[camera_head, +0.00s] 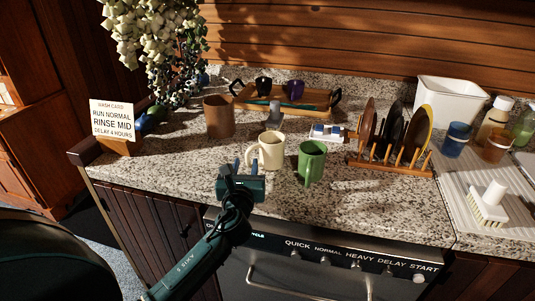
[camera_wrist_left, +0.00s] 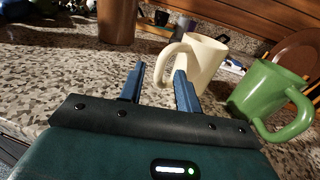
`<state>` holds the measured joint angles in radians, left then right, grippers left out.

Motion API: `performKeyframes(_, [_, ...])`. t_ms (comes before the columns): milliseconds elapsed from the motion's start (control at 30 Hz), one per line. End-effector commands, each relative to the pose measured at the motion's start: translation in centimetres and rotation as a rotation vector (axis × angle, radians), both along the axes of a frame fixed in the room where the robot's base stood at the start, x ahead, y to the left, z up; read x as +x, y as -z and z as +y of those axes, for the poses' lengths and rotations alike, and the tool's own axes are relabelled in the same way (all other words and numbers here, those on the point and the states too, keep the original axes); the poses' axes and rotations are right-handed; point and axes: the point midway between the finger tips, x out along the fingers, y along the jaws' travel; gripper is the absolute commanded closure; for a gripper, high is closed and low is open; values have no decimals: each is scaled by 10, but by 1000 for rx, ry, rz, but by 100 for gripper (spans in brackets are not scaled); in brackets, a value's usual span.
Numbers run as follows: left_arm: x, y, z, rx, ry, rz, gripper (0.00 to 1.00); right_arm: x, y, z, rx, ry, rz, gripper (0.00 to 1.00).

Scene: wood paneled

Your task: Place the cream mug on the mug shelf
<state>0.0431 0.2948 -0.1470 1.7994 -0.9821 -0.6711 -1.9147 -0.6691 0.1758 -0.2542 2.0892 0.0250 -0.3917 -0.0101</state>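The cream mug (camera_head: 272,150) stands upright on the granite counter, its handle facing left toward my left gripper (camera_head: 237,167). In the left wrist view the cream mug (camera_wrist_left: 205,62) is just beyond my gripper (camera_wrist_left: 159,74). The two blue fingers are apart, with the handle showing in and beyond the gap; the right finger overlaps the mug in the picture. I cannot tell whether they touch. A wooden tray-like stand (camera_head: 318,101) with black handles holds dark mugs at the back; I cannot tell whether it is the mug shelf. My right gripper is not in view.
A green mug (camera_head: 312,163) stands close to the right of the cream mug. A brown canister (camera_head: 219,117) is behind left. A wooden plate rack (camera_head: 390,165) and a white bin (camera_head: 450,103) are at right. A sign (camera_head: 113,121) stands at left. The front counter is mostly clear.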

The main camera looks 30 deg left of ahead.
Motion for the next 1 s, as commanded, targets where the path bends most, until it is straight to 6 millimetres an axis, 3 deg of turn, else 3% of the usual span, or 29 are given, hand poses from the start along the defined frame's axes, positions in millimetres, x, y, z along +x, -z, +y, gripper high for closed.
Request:
performKeyframes(233, [33, 0, 14, 0, -2, -2, 67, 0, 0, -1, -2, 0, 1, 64])
performKeyframes(533, [36, 0, 16, -2, -1, -1, 68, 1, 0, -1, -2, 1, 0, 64])
performKeyframes(900, [36, 0, 16, -2, -1, -1, 98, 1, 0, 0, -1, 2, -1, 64])
performKeyframes(1000, [36, 0, 16, -2, -1, -1, 100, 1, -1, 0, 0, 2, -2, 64])
